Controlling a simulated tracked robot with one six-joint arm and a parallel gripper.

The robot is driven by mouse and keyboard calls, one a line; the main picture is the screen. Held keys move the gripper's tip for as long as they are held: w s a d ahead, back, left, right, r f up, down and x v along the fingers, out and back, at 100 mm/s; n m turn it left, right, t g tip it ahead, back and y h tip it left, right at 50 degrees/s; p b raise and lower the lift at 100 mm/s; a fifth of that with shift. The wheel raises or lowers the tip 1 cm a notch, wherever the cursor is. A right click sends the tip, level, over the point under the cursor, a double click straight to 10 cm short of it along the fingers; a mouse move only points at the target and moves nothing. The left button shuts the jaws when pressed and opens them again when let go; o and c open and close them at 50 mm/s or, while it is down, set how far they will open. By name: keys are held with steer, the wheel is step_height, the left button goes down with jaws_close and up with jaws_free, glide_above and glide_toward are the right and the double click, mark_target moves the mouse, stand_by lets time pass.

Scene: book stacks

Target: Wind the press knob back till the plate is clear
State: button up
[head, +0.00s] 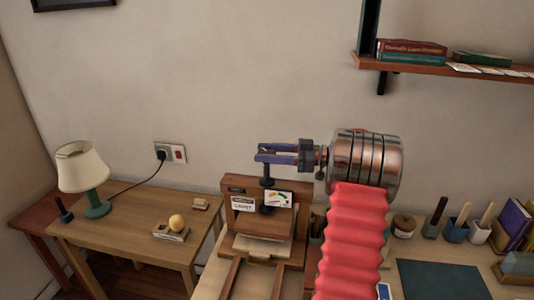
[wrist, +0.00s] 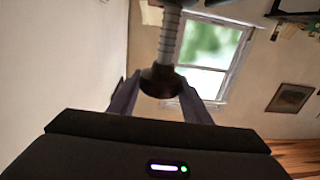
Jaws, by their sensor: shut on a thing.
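The wooden press (head: 234,187) stands on the right-hand table in the head view, with a dark screw (head: 267,182) rising from its crossbeam. A dark round foot (head: 268,210) shows below the beam, above a pale block (head: 262,247) on the press bed; I cannot tell if they touch. My gripper (head: 262,152) reaches in from the right, level, above the press, shut on the knob. The knob is mostly hidden by the fingers there. In the wrist view the dark flared knob (wrist: 162,82) sits between the fingertips, with the grey threaded screw (wrist: 171,36) beyond it.
A lamp (head: 82,168) and a yellow ball on a small stand (head: 176,224) are on the left table. Several pots, a dark mat (head: 443,280) and books lie right of my arm. A wall shelf (head: 440,67) is at upper right. Air left of the gripper is clear.

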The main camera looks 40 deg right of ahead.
steer(key=shift+f, duration=0.4)
steer(key=o, duration=0.7)
steer(key=shift+w, duration=0.1)
steer(key=o, duration=0.3)
steer(key=shift+r, duration=0.2)
steer(key=shift+d, duration=0.1)
steer(key=v, duration=1.3)
steer(key=shift+s+d, duration=0.15)
steer(key=shift+s, duration=0.1)
